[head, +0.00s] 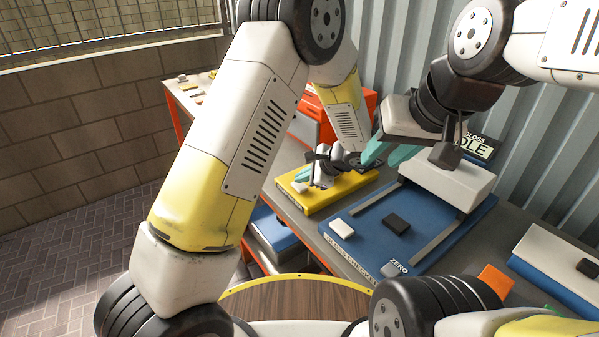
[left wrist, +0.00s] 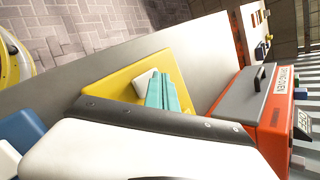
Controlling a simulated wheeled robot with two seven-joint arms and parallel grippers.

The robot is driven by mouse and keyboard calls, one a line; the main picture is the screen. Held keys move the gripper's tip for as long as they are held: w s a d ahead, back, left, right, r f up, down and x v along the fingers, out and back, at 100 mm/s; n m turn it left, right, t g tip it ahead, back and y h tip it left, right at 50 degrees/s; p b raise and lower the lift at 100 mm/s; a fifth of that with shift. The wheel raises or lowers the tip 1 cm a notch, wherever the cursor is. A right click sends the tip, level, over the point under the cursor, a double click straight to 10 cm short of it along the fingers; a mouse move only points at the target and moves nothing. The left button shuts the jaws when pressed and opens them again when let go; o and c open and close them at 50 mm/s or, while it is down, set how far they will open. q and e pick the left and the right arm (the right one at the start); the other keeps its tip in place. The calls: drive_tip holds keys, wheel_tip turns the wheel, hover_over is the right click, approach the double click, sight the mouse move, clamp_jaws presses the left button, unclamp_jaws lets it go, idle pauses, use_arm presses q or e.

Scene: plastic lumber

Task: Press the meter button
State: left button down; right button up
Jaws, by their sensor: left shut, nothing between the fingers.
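The gloss meter is a white block (head: 450,182) at the back of a blue base (head: 360,243), with a dark display (head: 474,147) behind it reading partly "GLOSS" and "DLE". The base carries a white piece (head: 342,228), a dark piece (head: 396,224) and the word "ZERO" at its front; I cannot tell which is the button. My left gripper (head: 304,175) is shut and empty over the yellow plate (head: 322,200). Its teal fingers (left wrist: 168,96) show beside a white block (left wrist: 143,84) on that plate. My right gripper (head: 384,156) has its teal fingers apart, left of the meter block.
A red and grey drying oven (left wrist: 254,100) stands behind the yellow plate. An orange piece (head: 497,281) and another blue-and-white unit (head: 558,258) lie at the right. A corrugated wall closes the back of the grey bench. Blue bins (head: 272,230) sit below its front edge.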

sight(302, 186)
use_arm(q)
drive_tip(key=shift+f, duration=0.55)
idle(0.6)
drive_tip(key=shift+r, duration=0.95)
drive_tip(key=shift+r, duration=2.55)
